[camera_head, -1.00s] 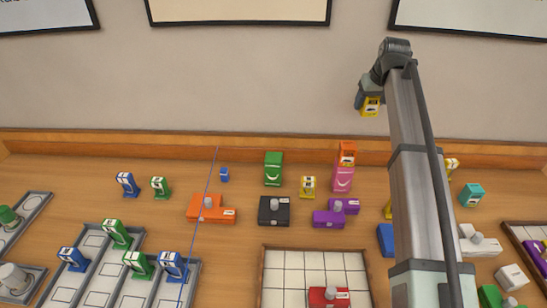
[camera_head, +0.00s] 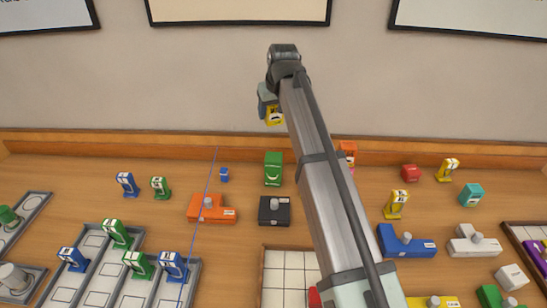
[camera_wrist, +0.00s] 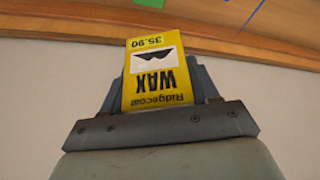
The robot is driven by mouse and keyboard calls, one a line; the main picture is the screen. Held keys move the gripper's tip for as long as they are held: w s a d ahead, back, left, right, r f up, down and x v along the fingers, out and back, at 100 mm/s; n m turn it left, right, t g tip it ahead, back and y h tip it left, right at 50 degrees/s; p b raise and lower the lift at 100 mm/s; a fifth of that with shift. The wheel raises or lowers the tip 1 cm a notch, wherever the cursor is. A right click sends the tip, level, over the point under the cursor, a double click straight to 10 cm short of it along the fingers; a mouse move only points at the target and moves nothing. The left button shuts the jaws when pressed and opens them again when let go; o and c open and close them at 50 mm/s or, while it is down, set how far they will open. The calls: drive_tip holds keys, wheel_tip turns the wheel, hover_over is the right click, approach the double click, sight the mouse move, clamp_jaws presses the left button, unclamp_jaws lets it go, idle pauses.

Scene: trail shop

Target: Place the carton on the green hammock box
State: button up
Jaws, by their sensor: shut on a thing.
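My gripper (camera_head: 268,103) is shut on a yellow wax carton (camera_head: 275,117) and holds it in the air in front of the wall. In the wrist view the carton (camera_wrist: 158,70) sits between the two fingers, its printed label upside down. The green hammock box (camera_head: 273,169) stands upright on the table near its back edge. The carton appears above it in the head view, clearly apart from it. A green patch (camera_wrist: 150,3) at the top edge of the wrist view may be that box, but I cannot tell.
A black block (camera_head: 274,211) and an orange block (camera_head: 211,209) lie in front of the green box. A small blue item (camera_head: 224,174) stands to its left. An orange carton (camera_head: 348,150) shows behind my arm at right. My arm hides part of the table.

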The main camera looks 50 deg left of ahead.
approach(271, 153)
drive_tip(key=shift+x, duration=2.75)
drive_tip(key=shift+w+a, duration=0.1)
drive_tip(key=shift+w, duration=0.05)
drive_tip(key=o, duration=1.1)
drive_tip(key=v, duration=1.2)
drive_tip(key=shift+r, duration=0.1)
